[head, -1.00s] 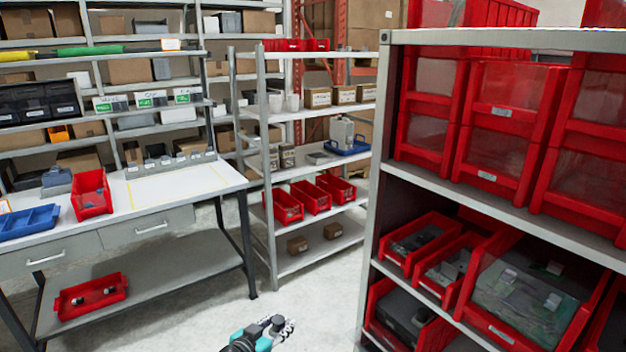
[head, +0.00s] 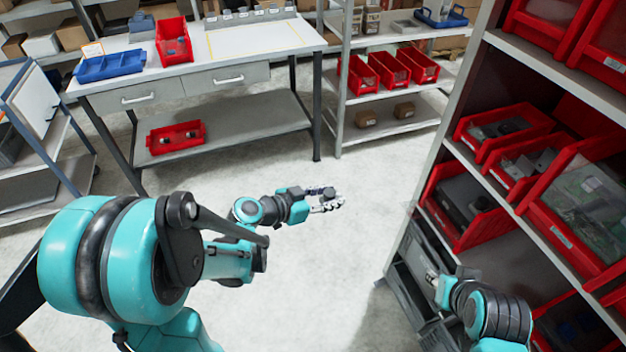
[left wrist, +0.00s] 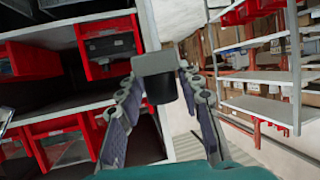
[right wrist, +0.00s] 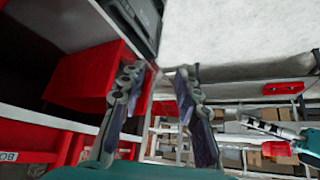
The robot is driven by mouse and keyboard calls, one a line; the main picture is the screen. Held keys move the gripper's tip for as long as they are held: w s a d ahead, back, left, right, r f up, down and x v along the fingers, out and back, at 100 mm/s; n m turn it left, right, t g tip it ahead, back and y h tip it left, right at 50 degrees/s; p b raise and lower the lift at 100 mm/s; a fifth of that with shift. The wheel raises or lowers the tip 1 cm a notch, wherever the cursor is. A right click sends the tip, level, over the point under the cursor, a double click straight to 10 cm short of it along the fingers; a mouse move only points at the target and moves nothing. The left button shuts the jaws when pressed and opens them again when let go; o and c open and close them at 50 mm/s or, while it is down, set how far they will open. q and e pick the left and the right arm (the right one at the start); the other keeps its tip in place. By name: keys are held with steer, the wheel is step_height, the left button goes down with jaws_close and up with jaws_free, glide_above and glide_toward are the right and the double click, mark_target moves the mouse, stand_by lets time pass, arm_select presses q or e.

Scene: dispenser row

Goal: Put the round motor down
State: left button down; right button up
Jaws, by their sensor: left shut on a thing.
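The round motor (left wrist: 161,90), a dark cylinder under a grey square plate, is between the two fingers of my left gripper in the left wrist view. My left gripper (head: 326,199) is shut on it; it also shows in the left wrist view (left wrist: 159,100). In the head view this gripper is over open floor between the workbench and the red-bin rack, and the motor is hard to make out there. My right gripper (right wrist: 158,95) is open with nothing between its fingers. In the head view it (head: 434,278) is beside the rack's lower shelves.
A workbench (head: 190,75) holds a blue tray (head: 110,66) and a red bin (head: 174,45); another red bin (head: 175,138) is on its lower shelf. The rack (head: 470,165) with red bins stands close on the right. The floor (head: 310,270) between is clear.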

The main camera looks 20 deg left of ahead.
steer(key=shift+o, duration=0.4)
steer(key=o, duration=0.9)
steer(key=shift+w+a+r, duration=0.15)
steer(key=shift+w+r, duration=0.1)
steer(key=shift+o, duration=0.2)
step_height(320, 180, up, 8)
steer(key=n+g, duration=0.7)
glide_above(332, 196)
steer(key=d, duration=0.5)
arm_select(q)
steer(key=s+d+f+m+g+h, duration=0.1)
steer(key=d+m+g+h, duration=0.1)
steer(key=d, duration=0.3)
steer(key=shift+d+f+m+g+h, duration=0.35)
steer(key=shift+m+g, duration=0.25)
steer(key=shift+m, duration=0.2)
arm_select(e)
step_height(332, 196, down, 12)
steer(key=shift+w+a+r, duration=0.15)
steer(key=shift+w+r, duration=0.05)
steer(key=shift+w, duration=0.25)
arm_select(q)
steer(key=shift+r, duration=0.1)
